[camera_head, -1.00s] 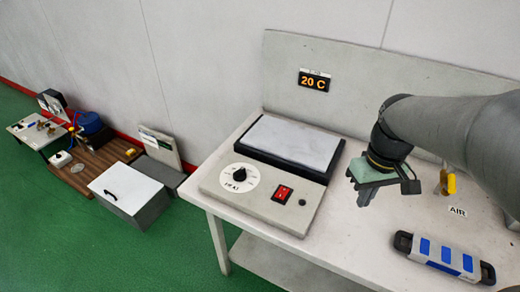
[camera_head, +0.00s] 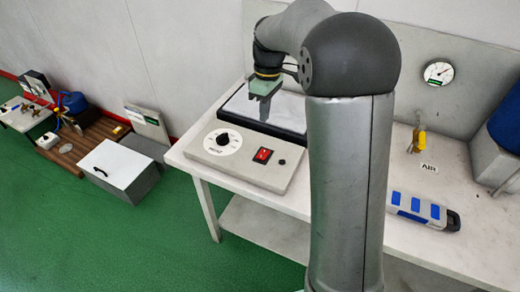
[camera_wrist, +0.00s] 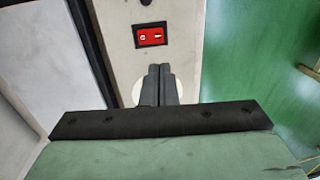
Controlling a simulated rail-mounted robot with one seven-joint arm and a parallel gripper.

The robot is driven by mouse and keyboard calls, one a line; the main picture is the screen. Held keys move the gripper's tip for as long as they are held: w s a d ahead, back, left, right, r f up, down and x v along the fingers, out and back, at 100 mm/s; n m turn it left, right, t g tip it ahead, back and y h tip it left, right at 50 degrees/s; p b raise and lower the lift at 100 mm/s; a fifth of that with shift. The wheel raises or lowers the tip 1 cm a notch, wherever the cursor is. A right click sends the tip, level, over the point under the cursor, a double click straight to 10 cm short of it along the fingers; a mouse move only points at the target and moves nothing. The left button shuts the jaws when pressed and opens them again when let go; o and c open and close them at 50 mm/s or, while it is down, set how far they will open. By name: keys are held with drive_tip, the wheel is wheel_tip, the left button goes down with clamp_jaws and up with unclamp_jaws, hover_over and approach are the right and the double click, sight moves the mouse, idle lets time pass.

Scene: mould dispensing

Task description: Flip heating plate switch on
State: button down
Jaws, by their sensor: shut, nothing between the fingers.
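The heating plate (camera_head: 272,112) lies on the white table, with a pale top on a dark base. Its control panel (camera_head: 238,172) in front carries a round dial (camera_head: 223,140) and a red rocker switch (camera_head: 263,155). In the wrist view the red switch (camera_wrist: 150,36) is beyond the fingertips, in a black frame; I cannot tell its position for certain. My gripper (camera_head: 264,102) is above the heating plate, behind the switch in the head view. In the wrist view its fingers (camera_wrist: 160,72) are together and empty, apart from the switch, partly covering the white dial disc.
A blue-and-grey case (camera_head: 424,210) lies on the table at right, near a yellow-handled valve (camera_head: 419,140) and a pressure gauge (camera_head: 438,73). A white box (camera_head: 118,168) stands on the green floor at left. My arm hides the table's middle.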

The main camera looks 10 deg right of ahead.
sight(262, 157)
drive_tip(key=f, duration=0.4)
drive_tip(key=s+f, duration=0.1)
drive_tip(key=f, duration=0.4)
drive_tip(key=a+f, duration=0.1)
drive_tip(key=f, duration=0.3)
drive_tip(key=shift+s+f+p, duration=0.15)
drive_tip(key=shift+f+p, duration=0.15)
drive_tip(key=shift+p, duration=0.1)
